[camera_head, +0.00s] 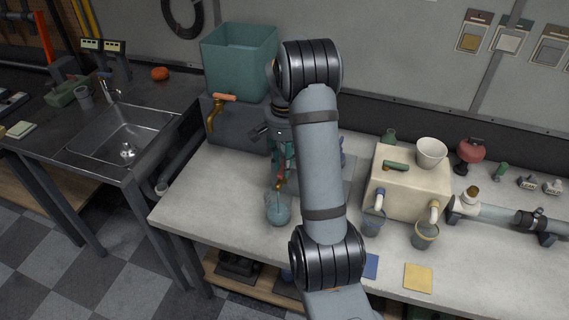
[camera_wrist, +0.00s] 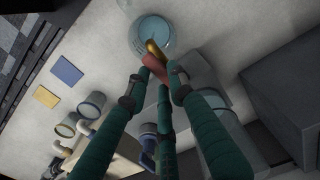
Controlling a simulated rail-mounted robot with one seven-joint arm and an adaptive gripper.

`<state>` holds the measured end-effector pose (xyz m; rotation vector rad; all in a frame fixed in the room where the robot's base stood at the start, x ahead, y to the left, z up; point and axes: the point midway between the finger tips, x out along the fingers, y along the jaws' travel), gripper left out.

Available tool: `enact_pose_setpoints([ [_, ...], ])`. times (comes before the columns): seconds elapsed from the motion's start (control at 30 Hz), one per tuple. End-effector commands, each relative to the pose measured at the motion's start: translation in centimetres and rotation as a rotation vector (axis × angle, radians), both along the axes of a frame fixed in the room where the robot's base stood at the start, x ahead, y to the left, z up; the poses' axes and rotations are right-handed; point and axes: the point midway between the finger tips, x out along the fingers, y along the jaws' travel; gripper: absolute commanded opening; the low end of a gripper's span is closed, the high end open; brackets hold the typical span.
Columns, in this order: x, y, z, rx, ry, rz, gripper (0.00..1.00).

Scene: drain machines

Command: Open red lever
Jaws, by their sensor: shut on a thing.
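My gripper (camera_wrist: 162,74) is in the middle of the wrist view, its dark green fingers closed around a red lever (camera_wrist: 157,64). The lever sits at a brass spout (camera_wrist: 154,48). A glass cup (camera_wrist: 151,35) with pale blue contents stands by the spout. In the head view my gripper (camera_head: 284,167) points down at the bench, just behind the same cup (camera_head: 278,210). The brass and red parts show small above the cup. My arm hides much of the machine there, and the fingers cover part of the lever.
A teal tank (camera_head: 238,62) stands at the back left, with an orange-handled brass tap (camera_head: 213,115) at its front. A cream box (camera_head: 408,185) with two spouts and cups stands right of my arm. A sink (camera_head: 125,138) lies left. The bench front left is clear.

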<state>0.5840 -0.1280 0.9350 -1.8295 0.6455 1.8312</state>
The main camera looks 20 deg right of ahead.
Motion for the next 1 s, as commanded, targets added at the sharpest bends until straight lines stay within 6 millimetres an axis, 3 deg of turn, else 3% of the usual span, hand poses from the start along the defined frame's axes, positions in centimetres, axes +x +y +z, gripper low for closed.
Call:
enact_pose_setpoints([
  [0.07,0.1,0.0,0.1,0.0,-0.004,-0.003,0.0],
  [0.1,0.1,0.0,0.1,0.0,-0.004,-0.003,0.23],
  [0.43,0.1,0.0,0.0,0.001,-0.002,-0.001,0.42],
  [0.77,0.1,0.0,0.4,0.0,-0.003,0.0,0.42],
  [1.0,0.2,0.0,4.3,-0.001,-0.008,-0.001,0.42],
])
